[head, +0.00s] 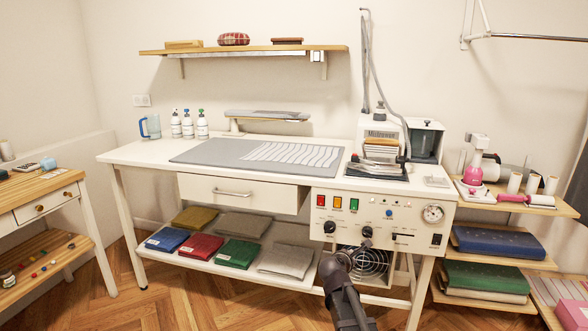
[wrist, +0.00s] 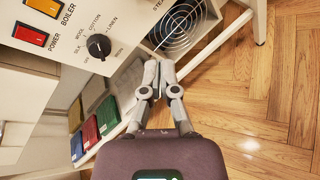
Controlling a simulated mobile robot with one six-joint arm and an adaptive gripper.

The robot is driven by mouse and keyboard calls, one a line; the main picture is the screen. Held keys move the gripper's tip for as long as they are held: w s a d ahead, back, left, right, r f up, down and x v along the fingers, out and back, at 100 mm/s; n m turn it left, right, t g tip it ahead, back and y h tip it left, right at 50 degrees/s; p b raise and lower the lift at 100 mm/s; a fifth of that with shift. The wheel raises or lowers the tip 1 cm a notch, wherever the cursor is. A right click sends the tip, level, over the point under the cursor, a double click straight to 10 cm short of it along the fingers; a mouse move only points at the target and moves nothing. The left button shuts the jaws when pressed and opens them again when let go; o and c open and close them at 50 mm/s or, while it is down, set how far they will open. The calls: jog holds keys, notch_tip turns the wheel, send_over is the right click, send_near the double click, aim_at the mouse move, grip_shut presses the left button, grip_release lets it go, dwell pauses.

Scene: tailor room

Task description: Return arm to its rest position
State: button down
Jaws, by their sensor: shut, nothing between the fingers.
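My gripper (head: 357,248) is shut and empty, in front of the lower control panel of the white ironing station. In the wrist view its two grey fingers (wrist: 159,72) meet at the tips, close to the round fan grille (wrist: 176,22). I cannot tell whether the tips touch anything. My dark arm rises from the bottom of the head view, stretched toward the panel. The panel (head: 345,217) carries red, yellow and green switches, black knobs and a gauge. My gripper hides part of the grille.
The ironing table (head: 140,152) stands ahead, with folded cloths on its lower shelf (head: 200,264). A wooden table (head: 40,182) is at left, and a shelf rack (head: 505,204) with fabric is at right. Wooden floor (wrist: 262,95) is clear right of my gripper in the wrist view.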

jog(key=s+d+f+m+g+y, duration=0.25)
jog(key=s+f+m+g, duration=0.55)
jog(key=s+m, duration=0.5)
jog(key=s+a+f+m+g+y+p, duration=0.1)
jog(key=s+a+m+g+y, duration=0.1)
jog(key=s+m, duration=0.4)
jog(key=s+a+f+m+g+y, duration=0.2)
jog(key=s+m, duration=0.2)
jog(key=s, duration=0.4)
notch_tip(320, 180, up, 31)
jog(key=p, duration=3.1)
jog(key=shift+w, duration=0.3)
